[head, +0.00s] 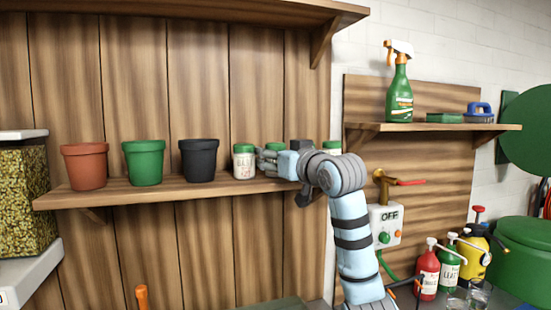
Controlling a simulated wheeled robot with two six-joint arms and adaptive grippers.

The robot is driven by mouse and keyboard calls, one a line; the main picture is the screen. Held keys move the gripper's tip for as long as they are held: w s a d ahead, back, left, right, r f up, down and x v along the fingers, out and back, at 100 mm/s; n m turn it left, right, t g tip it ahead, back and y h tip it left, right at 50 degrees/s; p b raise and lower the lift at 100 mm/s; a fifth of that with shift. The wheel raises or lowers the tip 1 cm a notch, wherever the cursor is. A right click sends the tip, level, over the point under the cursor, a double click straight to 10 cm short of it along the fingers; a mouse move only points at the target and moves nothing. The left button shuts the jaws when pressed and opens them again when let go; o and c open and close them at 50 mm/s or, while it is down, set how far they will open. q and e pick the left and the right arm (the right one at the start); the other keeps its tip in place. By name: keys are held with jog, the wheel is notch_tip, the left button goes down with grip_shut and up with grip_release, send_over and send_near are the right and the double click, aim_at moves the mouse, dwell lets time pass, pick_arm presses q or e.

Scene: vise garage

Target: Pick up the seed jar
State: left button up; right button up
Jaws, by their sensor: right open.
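A small jar (244,162) with a green lid and a pale, unreadable label stands upright on the wooden wall shelf. A second green lid (275,146) shows behind my right gripper, which hides most of that jar. A third green lid (332,145) shows to the right, mostly behind my arm. I cannot tell from the labels which is the seed jar. My right gripper (267,161) is open and reaches in from the right at jar height, its fingers just right of the first jar. Whether it touches a jar is unclear. My left gripper is out of view.
Terracotta (84,166), green (144,163) and black (199,160) pots stand left on the same shelf (130,194). An upper shelf (200,10) overhangs. At right are a spray bottle (399,90) on another shelf, a tap (383,183) and several bottles below.

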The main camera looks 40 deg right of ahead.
aim_at(275, 143)
jog(key=c, duration=1)
jog(key=shift+r, duration=0.1)
notch_tip(275, 143, up, 20)
jog(key=p, duration=0.7)
jog(key=o, duration=0.5)
jog(key=shift+s, duration=0.1)
jog(key=c, duration=0.5)
